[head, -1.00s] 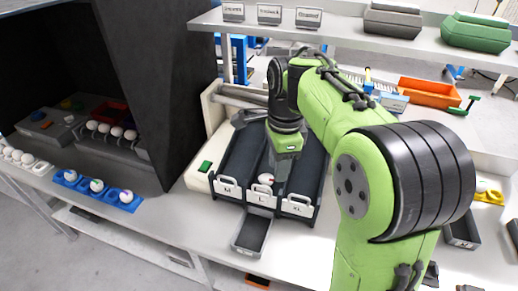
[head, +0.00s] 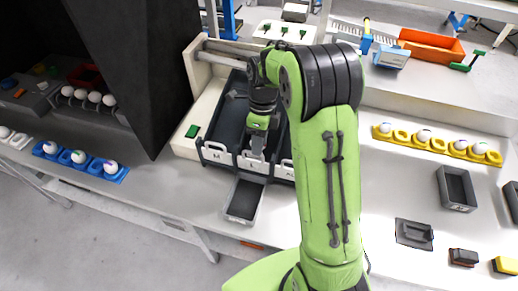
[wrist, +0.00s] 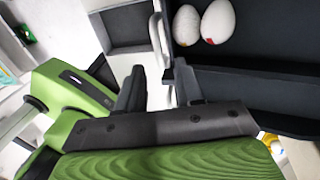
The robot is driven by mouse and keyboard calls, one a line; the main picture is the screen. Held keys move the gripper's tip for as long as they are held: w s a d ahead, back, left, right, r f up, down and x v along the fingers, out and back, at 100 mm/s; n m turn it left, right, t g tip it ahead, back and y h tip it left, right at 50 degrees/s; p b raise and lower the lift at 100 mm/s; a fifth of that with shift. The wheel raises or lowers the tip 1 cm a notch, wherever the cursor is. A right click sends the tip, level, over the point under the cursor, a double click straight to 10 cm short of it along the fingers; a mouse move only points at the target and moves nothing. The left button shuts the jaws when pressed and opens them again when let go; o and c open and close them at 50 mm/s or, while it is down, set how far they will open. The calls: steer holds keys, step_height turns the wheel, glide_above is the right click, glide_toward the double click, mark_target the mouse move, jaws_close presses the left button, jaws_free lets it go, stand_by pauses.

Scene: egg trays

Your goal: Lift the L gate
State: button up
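The L gate (head: 251,164) is the middle of the white-fronted gates at the front end of the dark sorting lanes, and it looks lowered. My gripper (head: 257,149) points down at this gate and partly covers it. In the wrist view my gripper (wrist: 158,86) has its two dark fingers apart with nothing clearly held between them. A white gate edge (wrist: 157,38) shows just beyond the fingertips; whether a finger touches it I cannot tell. Two white eggs (wrist: 217,21) lie in the dark lane behind the gate, one with a red mark.
The M gate (head: 216,153) is beside it on the left. A grey tray (head: 244,197) sits in front of the L gate. A blue egg holder (head: 110,173) is at left, a yellow egg holder (head: 447,146) at right. A black-walled housing (head: 130,60) stands left of the lanes.

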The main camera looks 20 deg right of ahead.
step_height(320, 180, down, 2)
steer(key=shift+s+a+f, duration=0.1)
jaws_close()
stand_by(1.5)
